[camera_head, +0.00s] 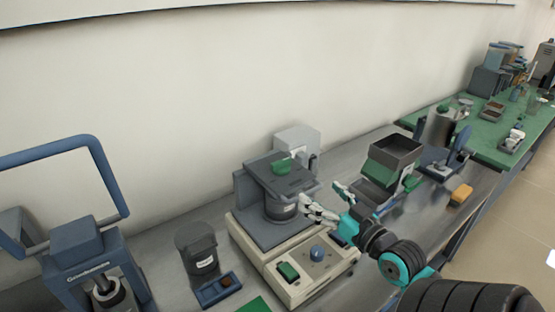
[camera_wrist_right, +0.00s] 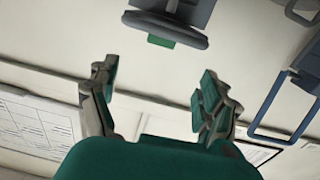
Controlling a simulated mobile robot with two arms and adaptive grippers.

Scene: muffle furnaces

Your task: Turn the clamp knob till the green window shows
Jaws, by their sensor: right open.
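A beige and grey machine (camera_head: 262,258) stands on the bench, with a dark clamp plate (camera_head: 300,181) over a dark round jar (camera_head: 280,209). A green knob-like part (camera_head: 283,167) sits on top of the plate; I cannot tell whether it is the clamp knob. No green window can be made out for certain. My right gripper (camera_head: 321,194) is open and empty, just right of the jar and plate and apart from the green part. The right wrist view shows its spread fingers (camera_wrist_right: 158,92) with wall between them. My left gripper is out of view.
The machine's front panel has a blue knob (camera_head: 318,253) and a green switch (camera_head: 288,271). A dark canister (camera_head: 197,249) and a blue tray (camera_head: 217,291) stand to its left.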

